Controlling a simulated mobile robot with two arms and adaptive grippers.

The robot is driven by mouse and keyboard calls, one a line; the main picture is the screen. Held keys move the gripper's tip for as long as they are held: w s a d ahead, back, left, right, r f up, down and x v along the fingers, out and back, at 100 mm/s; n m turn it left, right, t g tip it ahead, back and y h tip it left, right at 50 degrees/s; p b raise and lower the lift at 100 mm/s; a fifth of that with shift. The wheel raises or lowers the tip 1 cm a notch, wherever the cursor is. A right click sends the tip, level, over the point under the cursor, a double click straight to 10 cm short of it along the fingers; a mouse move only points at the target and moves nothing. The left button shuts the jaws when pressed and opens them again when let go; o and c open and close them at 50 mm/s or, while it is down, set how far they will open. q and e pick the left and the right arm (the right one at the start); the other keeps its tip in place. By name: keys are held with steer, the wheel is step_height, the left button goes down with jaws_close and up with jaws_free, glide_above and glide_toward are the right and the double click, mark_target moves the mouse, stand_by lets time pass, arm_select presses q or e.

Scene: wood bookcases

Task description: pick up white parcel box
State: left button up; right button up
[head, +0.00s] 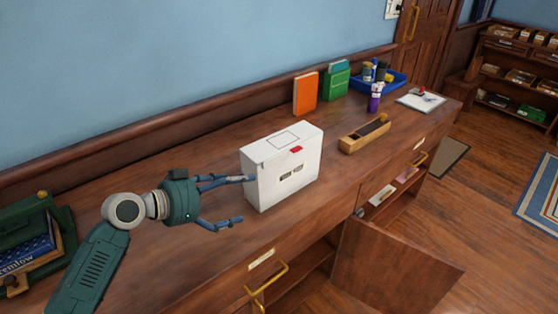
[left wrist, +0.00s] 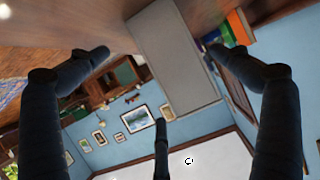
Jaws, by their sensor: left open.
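The white parcel box (head: 284,168) stands upright on the wooden counter, with a red mark on its top edge and a dark label on its front. My left gripper (head: 242,199) is open just left of the box, its fingers pointing at the box's narrow left side. The upper fingertip overlaps the box's left edge in the head view; I cannot tell if it touches. In the left wrist view, the box (left wrist: 172,58) shows as a grey side between the spread fingers (left wrist: 158,54). My right gripper is not in view.
A wooden block-like holder (head: 364,136) lies right of the box. An orange book (head: 305,94) and green folders (head: 336,84) stand behind. A blue tray (head: 396,82) and clipboard (head: 421,101) are farther right. Books (head: 28,248) sit at left. A cabinet door (head: 395,268) hangs open below.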

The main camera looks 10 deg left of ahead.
mark_target(254, 186)
arm_select(q)
steer(key=shift+w+d, duration=0.25)
steer(key=shift+w, duration=0.6)
steer(key=x, duration=0.2)
steer(key=p+x, duration=0.1)
steer(key=x, duration=0.1)
steer(key=shift+s+d, duration=0.2)
steer(key=shift+d, duration=0.05)
steer(key=shift+w+d+f, duration=0.1)
steer(key=shift+w+d, duration=0.05)
steer(key=shift+w, duration=0.15)
steer(key=p+x, duration=0.1)
steer(key=x, duration=0.2)
steer(key=shift+w+d+f, duration=0.1)
steer(key=shift+w+f, duration=0.05)
steer(key=shift+w, duration=0.2)
steer(key=shift+w+d+f, duration=0.3)
steer(key=shift+w, duration=0.05)
steer(key=c, duration=1.2)
steer(key=shift+c, duration=0.7)
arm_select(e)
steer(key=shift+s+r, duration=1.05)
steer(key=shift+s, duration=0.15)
